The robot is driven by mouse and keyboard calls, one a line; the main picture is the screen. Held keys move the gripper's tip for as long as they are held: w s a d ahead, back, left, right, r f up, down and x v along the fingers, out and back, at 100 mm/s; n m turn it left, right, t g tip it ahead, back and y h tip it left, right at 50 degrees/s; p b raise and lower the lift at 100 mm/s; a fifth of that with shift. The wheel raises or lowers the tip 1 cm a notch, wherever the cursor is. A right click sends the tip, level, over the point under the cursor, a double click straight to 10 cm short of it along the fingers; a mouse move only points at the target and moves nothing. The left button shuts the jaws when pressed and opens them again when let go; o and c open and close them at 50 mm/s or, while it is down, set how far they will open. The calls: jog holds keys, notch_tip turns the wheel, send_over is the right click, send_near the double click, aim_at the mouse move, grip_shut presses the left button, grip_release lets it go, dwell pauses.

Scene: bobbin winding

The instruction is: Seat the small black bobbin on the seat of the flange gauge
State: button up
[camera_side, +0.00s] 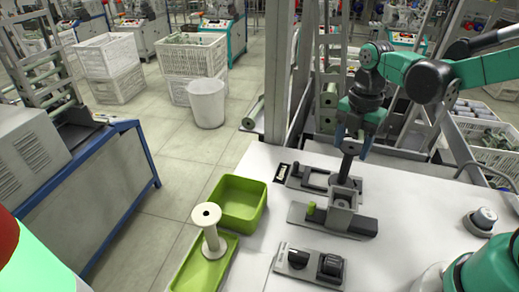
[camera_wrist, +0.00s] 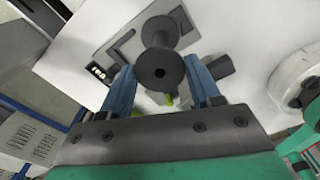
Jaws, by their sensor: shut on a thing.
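The small black bobbin (camera_side: 346,167) is upright between the blue fingers of my gripper (camera_side: 353,143), which is shut on it. In the wrist view, the bobbin (camera_wrist: 162,70) shows its near round flange with a centre hole, and a second flange beyond. In the side view, its lower end is just above or at a grey block with a square top (camera_side: 343,199), on a plate with a green tab (camera_side: 316,213). This looks like the flange gauge. The side view does not clearly show whether bobbin and block touch. The bobbin hides the seat in the wrist view.
A green bin (camera_side: 240,202) and a green tray with a white spool (camera_side: 207,216) are left. A round grey-topped item (camera_side: 484,218) stands right.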

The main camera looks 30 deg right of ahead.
dwell(0.3)
jog(key=o, duration=1)
jog(key=shift+r, duration=3.45)
